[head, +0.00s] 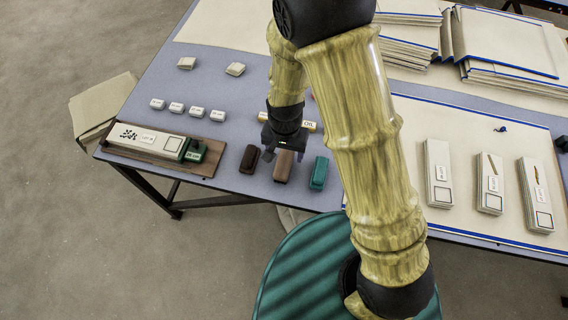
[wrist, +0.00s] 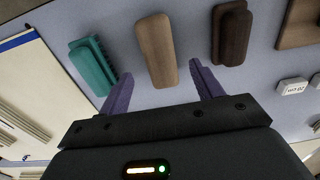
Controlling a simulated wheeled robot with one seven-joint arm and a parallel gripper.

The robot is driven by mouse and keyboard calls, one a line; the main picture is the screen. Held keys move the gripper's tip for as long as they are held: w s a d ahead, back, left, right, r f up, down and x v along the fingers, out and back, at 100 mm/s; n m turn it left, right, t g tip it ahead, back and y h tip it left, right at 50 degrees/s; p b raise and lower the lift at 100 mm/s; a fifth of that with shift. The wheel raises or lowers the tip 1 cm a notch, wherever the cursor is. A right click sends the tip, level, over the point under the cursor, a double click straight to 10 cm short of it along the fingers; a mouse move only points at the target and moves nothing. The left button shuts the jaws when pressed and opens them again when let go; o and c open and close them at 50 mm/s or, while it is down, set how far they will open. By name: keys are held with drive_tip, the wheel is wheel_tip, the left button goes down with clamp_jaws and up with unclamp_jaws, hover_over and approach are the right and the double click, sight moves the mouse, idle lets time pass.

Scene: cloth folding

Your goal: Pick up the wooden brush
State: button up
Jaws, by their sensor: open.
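The wooden brush (head: 284,166) is light brown and lies on the blue-grey table (head: 228,180) near its front edge, between a dark brown brush (head: 249,158) and a green brush (head: 319,173). My gripper (head: 284,152) is above the far end of the wooden brush in the head view. In the wrist view the wooden brush (wrist: 156,50) lies ahead of my gripper (wrist: 162,82), with its near end between the two spread fingers. The gripper is open and holds nothing. I cannot tell the exact height of the fingers above the table.
In the wrist view the green brush (wrist: 92,66) is close beside one finger and the dark brush (wrist: 231,33) is near the other. A wooden tray (head: 205,168) lies at the left. Several small white labelled blocks (head: 176,107) stand behind. A cream board (head: 408,135) lies at the right.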

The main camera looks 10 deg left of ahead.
sight(284, 161)
drive_tip(key=shift+f, duration=0.1)
drive_tip(key=f, duration=0.5)
drive_tip(key=shift+s+a, duration=0.1)
drive_tip(key=shift+s, duration=0.2)
drive_tip(key=shift+c, duration=0.3)
drive_tip(key=c, duration=1.1)
